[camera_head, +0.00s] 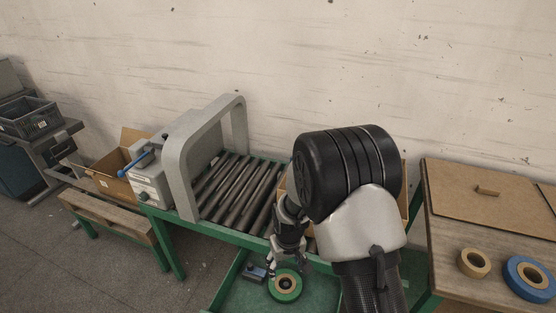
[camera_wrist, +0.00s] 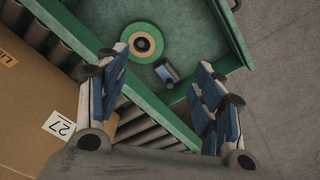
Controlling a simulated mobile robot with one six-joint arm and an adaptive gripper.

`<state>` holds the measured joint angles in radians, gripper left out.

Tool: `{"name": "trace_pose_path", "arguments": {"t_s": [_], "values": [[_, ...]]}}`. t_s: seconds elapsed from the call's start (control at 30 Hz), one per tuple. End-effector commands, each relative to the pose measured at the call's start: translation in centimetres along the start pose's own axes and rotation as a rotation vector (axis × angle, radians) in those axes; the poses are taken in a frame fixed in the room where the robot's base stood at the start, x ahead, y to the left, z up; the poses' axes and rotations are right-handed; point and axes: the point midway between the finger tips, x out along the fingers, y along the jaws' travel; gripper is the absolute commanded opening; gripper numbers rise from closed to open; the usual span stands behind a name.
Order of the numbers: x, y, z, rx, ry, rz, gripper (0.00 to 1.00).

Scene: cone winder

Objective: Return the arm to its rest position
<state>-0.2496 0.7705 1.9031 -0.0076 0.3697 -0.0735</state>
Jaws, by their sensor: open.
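My gripper (camera_head: 288,262) hangs in front of the roller conveyor, with my arm bent in the middle of the head view. In the wrist view my gripper (camera_wrist: 162,68) has its two blue-padded fingers wide apart with nothing between them. A green tape roll (camera_head: 285,286) lies below it on the green tray (camera_head: 233,290); the roll also shows in the wrist view (camera_wrist: 157,43) beyond the fingertips. A small blue-grey block (camera_head: 254,272) lies beside the roll.
The roller conveyor (camera_head: 232,185) passes under a grey arch (camera_head: 176,160). A cardboard carton (camera_wrist: 30,95) is close beside my gripper, mostly hidden by my arm in the head view. The right table (camera_head: 440,255) holds a tan roll (camera_head: 461,262) and a blue roll (camera_head: 511,276).

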Motion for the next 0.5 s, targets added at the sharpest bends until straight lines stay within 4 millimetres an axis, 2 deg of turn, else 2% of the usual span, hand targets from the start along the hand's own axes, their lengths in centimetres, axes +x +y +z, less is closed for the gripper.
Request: {"name": "trace_pose_path", "arguments": {"t_s": [0.03, 0.2, 0.37, 0.5], "values": [[-3.3, 0.7, -0.2, 0.018, 0.026, 0.004, 0.61], [-12.6, 2.5, 1.5, 0.076, 0.075, 0.013, 0.61], [-20.1, 3.8, 4.8, 0.129, 0.124, 0.024, 0.61], [-25.5, 4.4, 8.7, 0.176, 0.168, 0.035, 0.61]]}}
